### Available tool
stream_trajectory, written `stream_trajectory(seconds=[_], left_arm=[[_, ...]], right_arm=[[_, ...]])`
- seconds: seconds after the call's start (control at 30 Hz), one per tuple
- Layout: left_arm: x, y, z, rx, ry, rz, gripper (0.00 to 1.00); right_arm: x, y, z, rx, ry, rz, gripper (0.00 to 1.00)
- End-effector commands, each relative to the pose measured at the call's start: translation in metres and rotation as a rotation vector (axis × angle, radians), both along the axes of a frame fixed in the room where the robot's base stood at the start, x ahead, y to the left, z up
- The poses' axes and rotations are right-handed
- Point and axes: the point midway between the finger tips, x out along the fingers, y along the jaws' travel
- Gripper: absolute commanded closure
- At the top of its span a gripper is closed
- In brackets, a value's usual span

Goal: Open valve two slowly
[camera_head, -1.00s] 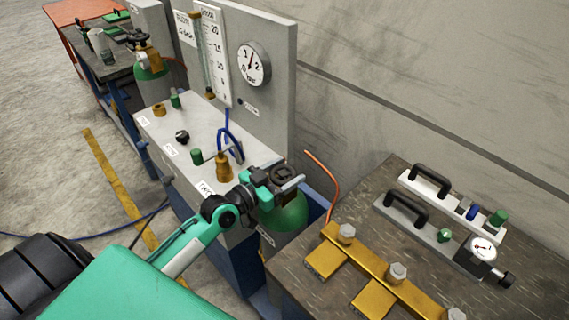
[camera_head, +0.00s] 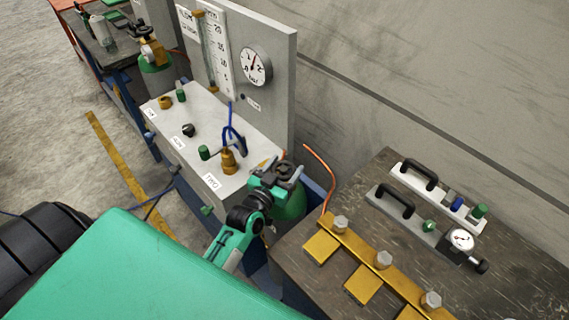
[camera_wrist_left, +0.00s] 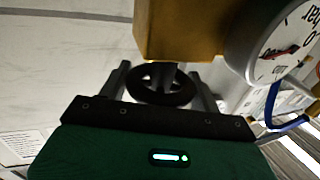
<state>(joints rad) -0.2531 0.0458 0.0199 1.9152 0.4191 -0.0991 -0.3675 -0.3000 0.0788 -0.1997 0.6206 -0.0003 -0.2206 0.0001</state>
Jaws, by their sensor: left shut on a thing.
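My left gripper (camera_head: 280,173) is shut on a black handwheel (camera_wrist_left: 162,88) at the top of a green gas cylinder (camera_head: 292,205). The wrist view shows the wheel between the two grey fingers, with a brass valve body (camera_wrist_left: 180,30) beyond it and a white dial gauge (camera_wrist_left: 275,45) beside that. In the head view the gripper and wrist hide most of the valve. The white panel box (camera_head: 200,135) behind carries green and black knobs, brass fittings and small labels; the nearest label (camera_head: 211,181) is too small to read surely. My right gripper is not in view.
An upright grey board with a pressure gauge (camera_head: 255,67) and a flow tube (camera_head: 207,55) rises behind the panel. At right, a dark bench (camera_head: 350,205) holds a brass bar (camera_head: 360,248) and a gauge block with black handles. An orange hose (camera_head: 325,170) runs near the cylinder.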

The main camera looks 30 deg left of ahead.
Motion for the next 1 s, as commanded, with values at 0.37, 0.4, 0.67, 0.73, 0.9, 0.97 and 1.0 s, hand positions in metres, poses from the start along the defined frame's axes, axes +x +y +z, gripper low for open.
stream_trajectory(seconds=[0.37,0.4,0.67,0.73,0.9,0.97,1.0], left_arm=[[0.001,0.001,0.003,0.002,-0.006,0.004,0.26],[0.001,0.001,0.002,0.002,-0.006,0.003,0.19],[0.000,0.000,0.001,0.001,-0.002,0.002,0.14],[-0.001,0.000,0.000,0.001,-0.002,0.002,0.14],[-0.014,0.000,-0.002,0.001,-0.001,0.002,0.14],[-0.022,0.001,-0.003,0.002,0.000,0.002,0.14],[-0.029,0.001,-0.003,0.002,0.000,0.002,0.14]], right_arm=[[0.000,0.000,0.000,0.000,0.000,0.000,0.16],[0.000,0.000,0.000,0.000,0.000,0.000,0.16],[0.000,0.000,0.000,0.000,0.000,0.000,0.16],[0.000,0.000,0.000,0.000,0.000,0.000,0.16],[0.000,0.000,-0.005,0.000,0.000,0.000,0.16],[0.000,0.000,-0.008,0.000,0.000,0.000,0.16],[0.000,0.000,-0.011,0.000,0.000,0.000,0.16]])
